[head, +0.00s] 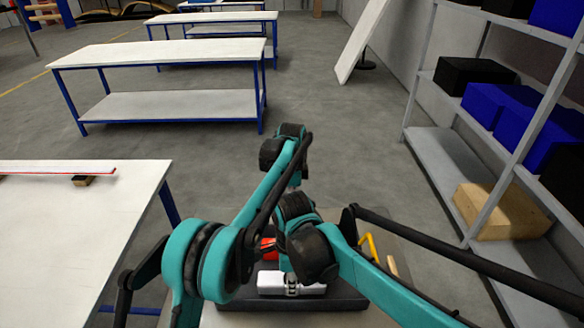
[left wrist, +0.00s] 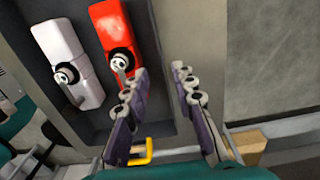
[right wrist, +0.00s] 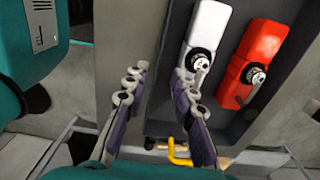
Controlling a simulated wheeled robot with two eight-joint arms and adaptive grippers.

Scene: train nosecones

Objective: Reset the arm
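My left gripper (left wrist: 165,103) is open and empty in the left wrist view, its two dark padded fingers apart. My right gripper (right wrist: 158,105) is also open and empty in the right wrist view. Both hang over or beside a dark tray holding a white block-like part (head: 290,283) and a red part (head: 268,249), each with a round black fitting and a metal lever. The white part (left wrist: 68,50) and red part (left wrist: 117,35) show clearly in the left wrist view. In the head view my folded arms cross in front and largely hide the grippers.
The dark tray (head: 290,303) rests below my arms, with a yellow handle (head: 370,247) and wooden piece (head: 392,266) nearby. A white table (head: 70,225) stands left, more tables (head: 165,53) behind. A shelf (head: 450,150) with bins stands right. Floor between is clear.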

